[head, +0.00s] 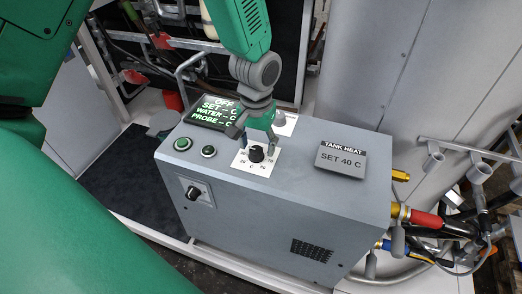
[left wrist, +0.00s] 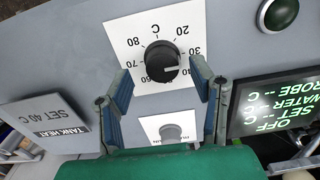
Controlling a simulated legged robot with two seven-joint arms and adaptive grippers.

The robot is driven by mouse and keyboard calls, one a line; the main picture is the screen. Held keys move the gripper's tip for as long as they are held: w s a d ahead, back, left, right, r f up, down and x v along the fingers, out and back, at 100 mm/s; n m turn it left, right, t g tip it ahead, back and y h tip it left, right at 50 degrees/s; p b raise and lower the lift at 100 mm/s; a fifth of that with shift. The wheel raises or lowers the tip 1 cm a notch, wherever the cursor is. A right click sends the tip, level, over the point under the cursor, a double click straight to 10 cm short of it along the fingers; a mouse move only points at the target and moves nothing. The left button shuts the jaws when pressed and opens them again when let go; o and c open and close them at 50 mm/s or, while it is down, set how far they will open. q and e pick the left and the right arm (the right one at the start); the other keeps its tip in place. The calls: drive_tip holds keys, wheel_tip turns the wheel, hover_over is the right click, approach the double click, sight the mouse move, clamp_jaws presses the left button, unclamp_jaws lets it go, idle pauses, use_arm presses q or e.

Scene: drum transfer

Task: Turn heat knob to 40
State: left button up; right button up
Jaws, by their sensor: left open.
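The heat knob (head: 256,154) is a round black knob on a white dial plate on top of the grey control box. In the left wrist view the knob (left wrist: 161,58) has a white pointer mark aimed to the picture's right, near the 30 to 40 side of the dial (left wrist: 160,22). Part of the scale is hidden by the fingers. My left gripper (head: 259,143) is open and comes down from above at the dial. In the left wrist view its fingertips (left wrist: 160,76) stand on either side of the knob, with gaps visible. My right gripper is out of view.
A sign (head: 341,159) reads "TANK HEAT SET 40 C". The display (head: 213,111) reads OFF, with dashes for set, water and probe. Two round buttons (head: 208,151) and a front switch (head: 193,193) are on the box (head: 290,205). Hoses and fittings (head: 428,220) stick out at right.

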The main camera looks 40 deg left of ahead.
sight(251, 149)
use_arm(q)
drive_tip(key=shift+s+a+f, duration=0.15)
drive_tip(key=shift+a+f, duration=0.8)
drive_tip(key=shift+f, duration=0.3)
drive_tip(key=shift+d+r, duration=0.2)
drive_tip(key=shift+d, duration=1.2)
drive_tip(key=c, duration=0.5)
drive_tip(key=shift+r, duration=0.1)
drive_tip(key=c, duration=0.5)
drive_tip(key=shift+a, duration=0.3)
drive_tip(key=shift+c, duration=0.7)
drive_tip(key=shift+a, duration=0.6)
drive_tip(key=shift+d, duration=0.55)
drive_tip(key=shift+a, duration=0.1)
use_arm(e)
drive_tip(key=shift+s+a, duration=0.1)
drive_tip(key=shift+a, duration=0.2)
